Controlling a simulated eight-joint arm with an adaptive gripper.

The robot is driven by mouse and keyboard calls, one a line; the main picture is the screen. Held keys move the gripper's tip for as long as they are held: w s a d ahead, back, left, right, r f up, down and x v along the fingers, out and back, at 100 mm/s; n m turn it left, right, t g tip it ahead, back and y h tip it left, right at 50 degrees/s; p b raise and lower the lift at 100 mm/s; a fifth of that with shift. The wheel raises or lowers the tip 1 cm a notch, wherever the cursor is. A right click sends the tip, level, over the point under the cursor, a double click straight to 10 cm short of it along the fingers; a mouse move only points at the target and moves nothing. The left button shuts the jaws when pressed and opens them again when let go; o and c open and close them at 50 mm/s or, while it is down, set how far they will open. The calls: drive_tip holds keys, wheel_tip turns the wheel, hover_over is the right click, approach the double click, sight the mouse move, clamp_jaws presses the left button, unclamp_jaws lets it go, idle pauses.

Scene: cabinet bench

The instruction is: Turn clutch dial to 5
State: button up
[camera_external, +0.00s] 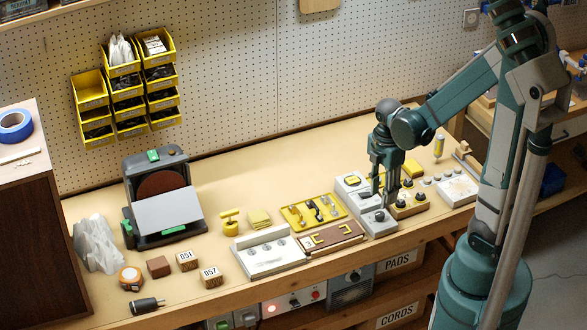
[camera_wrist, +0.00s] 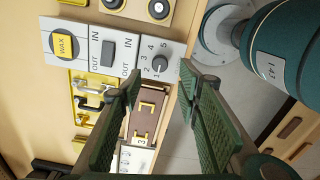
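The clutch dial (camera_wrist: 159,64) is a small dark round knob on a white panel, with numbers printed around it. It also shows at the front end of the white panel in the external view (camera_external: 379,216). Its exact setting is too small to read. My gripper (camera_wrist: 160,72) is open, with one green-padded finger on each side of the dial in the wrist view. In the external view my gripper (camera_external: 377,198) points down just above the dial. No contact with the knob is visible.
The same white panel carries a dark IN/OUT switch (camera_wrist: 107,50) and a yellow WAX button (camera_wrist: 64,45). A wooden block with dark round knobs (camera_external: 408,203) stands close on the right. A brown tray with yellow brackets (camera_external: 331,238) and a yellow tool tray (camera_external: 300,218) lie left.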

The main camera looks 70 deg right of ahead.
sight(376, 211)
drive_tip(key=shift+f+b, duration=0.95)
drive_tip(key=shift+f, duration=2.75)
drive_tip(key=shift+c, duration=0.7)
drive_tip(key=c, duration=0.8)
